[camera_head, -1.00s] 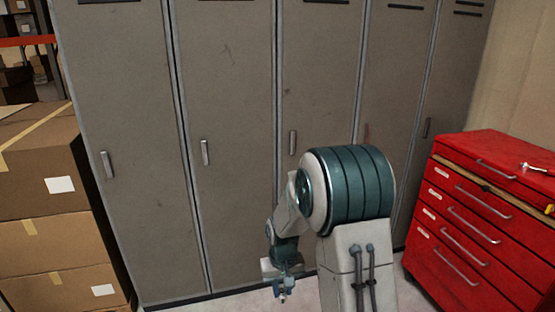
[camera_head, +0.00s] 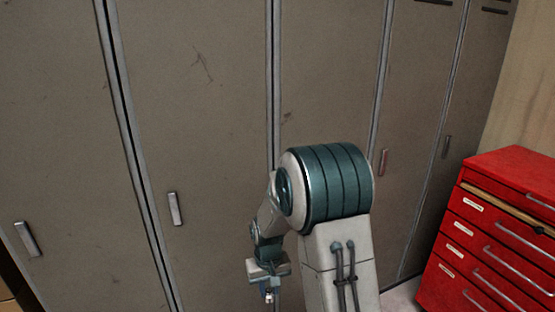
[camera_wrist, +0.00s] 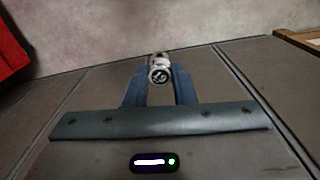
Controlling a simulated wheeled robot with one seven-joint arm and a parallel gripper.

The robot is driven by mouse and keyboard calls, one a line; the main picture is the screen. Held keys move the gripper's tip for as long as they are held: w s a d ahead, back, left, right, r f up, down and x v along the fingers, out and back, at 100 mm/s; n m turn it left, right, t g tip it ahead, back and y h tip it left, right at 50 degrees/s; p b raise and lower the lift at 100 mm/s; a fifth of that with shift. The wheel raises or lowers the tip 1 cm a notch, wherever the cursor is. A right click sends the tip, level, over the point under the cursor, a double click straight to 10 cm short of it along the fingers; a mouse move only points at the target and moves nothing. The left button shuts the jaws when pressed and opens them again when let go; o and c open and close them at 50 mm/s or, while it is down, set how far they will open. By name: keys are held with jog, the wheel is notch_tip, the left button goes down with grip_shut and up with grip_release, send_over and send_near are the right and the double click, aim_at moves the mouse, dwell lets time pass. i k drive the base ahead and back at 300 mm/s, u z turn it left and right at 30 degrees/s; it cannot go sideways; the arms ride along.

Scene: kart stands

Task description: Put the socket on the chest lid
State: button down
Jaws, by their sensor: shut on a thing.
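My gripper (camera_wrist: 159,82) is shut on a shiny metal socket (camera_wrist: 160,66), which sits between the fingertips with its marked round end facing the wrist camera. In the head view my gripper (camera_head: 269,284) hangs low in front of the grey lockers, with a small bright bit of the socket (camera_head: 268,295) at its tips. The red chest (camera_head: 475,245) stands at the right, cut off by the picture edge. Its lid (camera_head: 515,165) shows a bare part of its top. My gripper is well to the left of the chest, lower than the lid in the picture.
A row of tall grey lockers (camera_head: 200,120) with handles fills the wall behind my arm, close by. A strip of pale floor (camera_head: 400,298) shows between lockers and chest. The wrist view shows a red edge (camera_wrist: 12,45) at left and a brown edge (camera_wrist: 300,40) at right.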

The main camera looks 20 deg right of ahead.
aim_at(531, 176)
jog(key=z, duration=0.4)
jog(key=i, duration=1.1)
jog(key=z, duration=1.6)
jog(key=i, duration=0.7)
jog(key=z, duration=0.6)
